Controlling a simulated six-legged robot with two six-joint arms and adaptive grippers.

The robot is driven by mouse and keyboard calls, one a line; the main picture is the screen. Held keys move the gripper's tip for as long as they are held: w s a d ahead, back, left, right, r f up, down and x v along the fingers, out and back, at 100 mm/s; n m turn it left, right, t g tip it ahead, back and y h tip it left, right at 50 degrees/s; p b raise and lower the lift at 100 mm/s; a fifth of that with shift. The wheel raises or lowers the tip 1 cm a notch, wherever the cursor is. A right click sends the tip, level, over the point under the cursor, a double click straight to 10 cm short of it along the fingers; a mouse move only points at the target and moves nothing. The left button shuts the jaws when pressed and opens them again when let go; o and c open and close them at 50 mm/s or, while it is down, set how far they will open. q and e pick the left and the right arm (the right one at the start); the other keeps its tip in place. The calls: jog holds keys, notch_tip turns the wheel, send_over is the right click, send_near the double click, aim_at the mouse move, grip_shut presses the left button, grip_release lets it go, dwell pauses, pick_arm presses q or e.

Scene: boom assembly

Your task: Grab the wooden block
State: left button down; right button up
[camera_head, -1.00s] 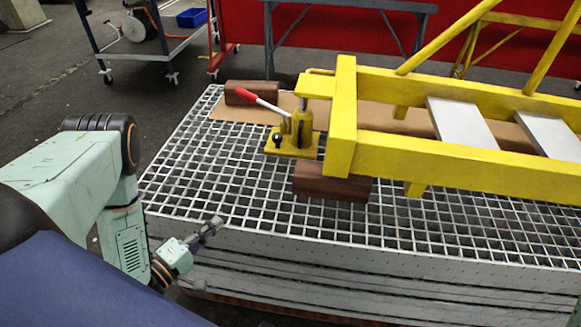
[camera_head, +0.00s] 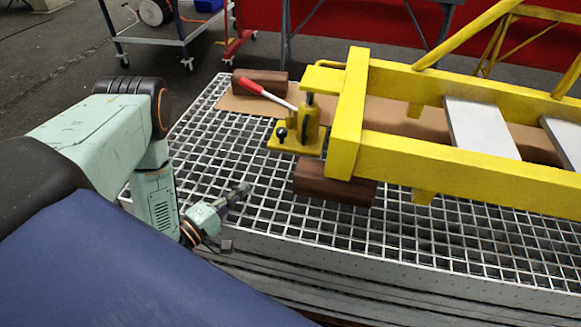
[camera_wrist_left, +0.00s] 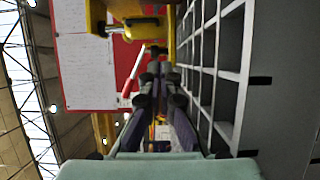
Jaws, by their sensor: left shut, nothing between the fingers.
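A brown wooden block (camera_head: 333,184) lies on the metal grate, below the end of the yellow boom (camera_head: 470,165). A second brown wooden block (camera_head: 261,84) lies farther back on the grate, behind the yellow jack. My left gripper (camera_head: 240,191) is shut and empty. It is over the front left part of the grate, to the left of the nearer block and apart from it. In the left wrist view the fingers (camera_wrist_left: 157,72) point ahead with their tips together. I cannot make out a wooden block in that view. My right gripper is not in view.
A yellow jack (camera_head: 300,128) with a red-tipped lever stands at the boom's end. The grate (camera_head: 215,150) is clear to its left. A brown sheet (camera_head: 235,103) lies on the grate. A trolley (camera_head: 155,40) stands behind on the floor.

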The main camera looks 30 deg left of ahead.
pick_arm(q)
jog(key=w+d+b, duration=0.1)
jog(key=w, duration=0.4)
jog(key=w+d+b, duration=0.1)
jog(key=w, duration=0.4)
jog(key=w+d+b, duration=0.1)
jog(key=w, duration=0.4)
jog(key=shift+d+r+b, duration=0.2)
jog(key=shift+d+b, duration=0.05)
jog(key=shift+b, duration=0.05)
jog(key=shift+s+d+f, duration=0.15)
jog(key=shift+s+d, duration=0.55)
jog(key=shift+d, duration=0.35)
jog(key=shift+s+d+r, duration=0.2)
jog(key=shift+s+d, duration=0.25)
jog(key=shift+d, duration=0.15)
jog(key=shift+w+f, duration=0.1)
